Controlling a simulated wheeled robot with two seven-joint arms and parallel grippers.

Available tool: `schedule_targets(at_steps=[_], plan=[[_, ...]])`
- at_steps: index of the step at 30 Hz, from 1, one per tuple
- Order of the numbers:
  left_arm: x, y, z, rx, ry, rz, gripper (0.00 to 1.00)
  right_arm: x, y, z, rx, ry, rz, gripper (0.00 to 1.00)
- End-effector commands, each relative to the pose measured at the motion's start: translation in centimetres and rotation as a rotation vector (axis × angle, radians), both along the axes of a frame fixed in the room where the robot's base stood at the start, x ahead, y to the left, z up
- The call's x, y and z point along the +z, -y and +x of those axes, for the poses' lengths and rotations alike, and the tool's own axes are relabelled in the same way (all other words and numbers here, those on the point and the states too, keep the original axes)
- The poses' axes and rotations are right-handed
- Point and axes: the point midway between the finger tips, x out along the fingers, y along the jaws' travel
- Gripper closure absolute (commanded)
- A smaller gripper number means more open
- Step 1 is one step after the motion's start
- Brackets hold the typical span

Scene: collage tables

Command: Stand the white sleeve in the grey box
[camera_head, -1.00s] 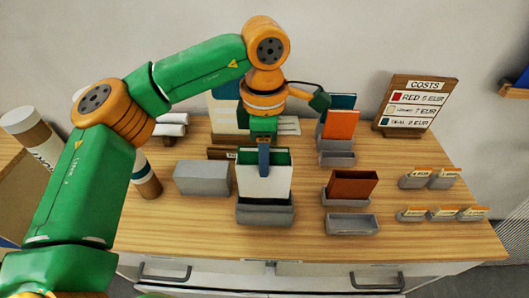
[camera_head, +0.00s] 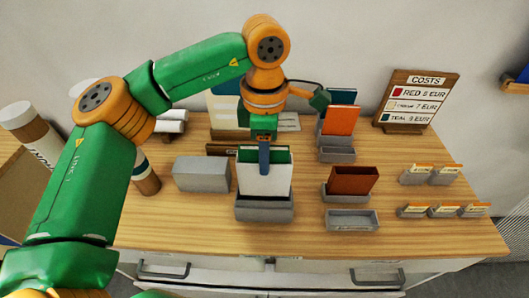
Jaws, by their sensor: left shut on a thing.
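The white sleeve (camera_head: 264,181) stands upright with green showing behind its top edge. Its lower end is inside or just behind the front wall of the grey box (camera_head: 264,211) at the table's front middle; I cannot see how deep it reaches. My left gripper (camera_head: 264,158) comes down from above and is shut on the sleeve's top edge, one finger lying on its front face. My right gripper is not in view.
A grey block (camera_head: 201,174) lies just left of the box. To the right are a holder with a brown sleeve (camera_head: 354,180), an empty grey tray (camera_head: 352,220) and several small card holders (camera_head: 443,210). A price sign (camera_head: 417,100) stands at the back right.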

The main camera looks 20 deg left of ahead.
Motion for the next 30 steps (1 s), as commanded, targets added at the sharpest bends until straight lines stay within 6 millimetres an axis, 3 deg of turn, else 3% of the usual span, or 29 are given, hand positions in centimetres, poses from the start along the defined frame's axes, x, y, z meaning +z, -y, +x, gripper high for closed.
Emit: schedule_targets(at_steps=[30], plan=[[-4.0,-0.1,0.0,0.0,0.001,0.0,1.0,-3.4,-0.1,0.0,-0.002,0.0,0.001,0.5]])
